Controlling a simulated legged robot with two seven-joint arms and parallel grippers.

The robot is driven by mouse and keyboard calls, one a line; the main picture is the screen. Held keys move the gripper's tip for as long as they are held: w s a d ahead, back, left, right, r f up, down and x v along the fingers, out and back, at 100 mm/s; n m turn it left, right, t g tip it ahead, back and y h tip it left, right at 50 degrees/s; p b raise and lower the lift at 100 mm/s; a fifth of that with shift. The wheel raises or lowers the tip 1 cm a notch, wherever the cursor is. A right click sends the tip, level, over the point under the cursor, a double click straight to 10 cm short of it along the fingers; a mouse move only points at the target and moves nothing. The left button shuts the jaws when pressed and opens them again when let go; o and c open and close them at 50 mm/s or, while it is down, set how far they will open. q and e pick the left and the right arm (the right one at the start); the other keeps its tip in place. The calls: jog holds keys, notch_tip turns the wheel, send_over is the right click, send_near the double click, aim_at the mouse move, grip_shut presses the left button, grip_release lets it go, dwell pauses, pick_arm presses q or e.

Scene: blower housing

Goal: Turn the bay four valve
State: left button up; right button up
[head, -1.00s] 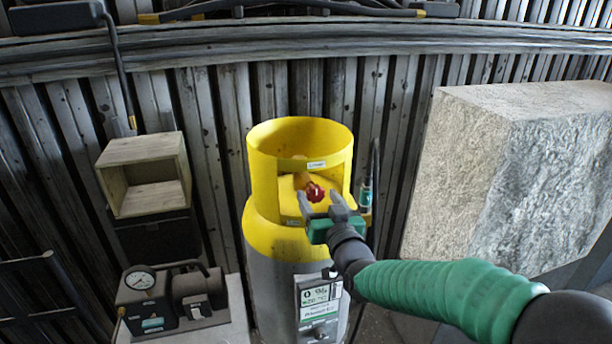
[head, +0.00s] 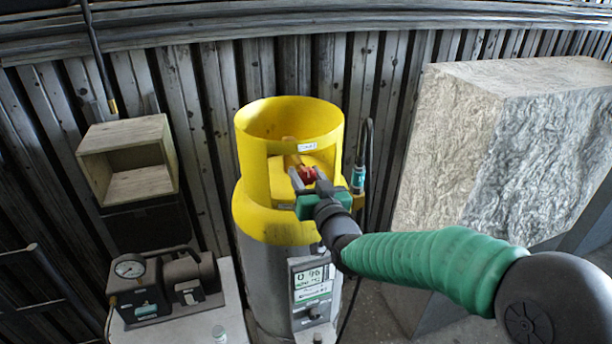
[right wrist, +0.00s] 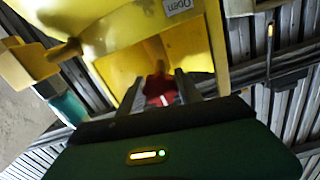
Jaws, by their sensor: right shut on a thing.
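The valve is a small red knob (head: 308,174) inside the front opening of the yellow collar (head: 290,122) on top of a yellow and grey cylinder (head: 277,262). My right gripper (head: 304,180) reaches in through that opening and is shut on the red knob. In the right wrist view the red knob (right wrist: 158,90) sits between the two grey fingers (right wrist: 165,92), with yellow collar walls around it. The fingers partly hide the knob. My left gripper is not in view.
A grey box with a gauge (head: 140,285) stands on a pale stand at lower left. An open wooden box (head: 140,187) hangs on the corrugated wall. A large stone block (head: 440,150) stands right. A hose with a teal fitting (head: 358,178) runs beside the collar.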

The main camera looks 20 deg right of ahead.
jog(key=shift+f+m+b, duration=0.1)
jog(key=shift+m+b, duration=0.2)
jog(key=shift+m, duration=0.1)
jog(key=o, duration=1.1)
jog(key=shift+o, duration=1.3)
jog(key=shift+w, duration=0.25)
jog(key=shift+s, duration=0.1)
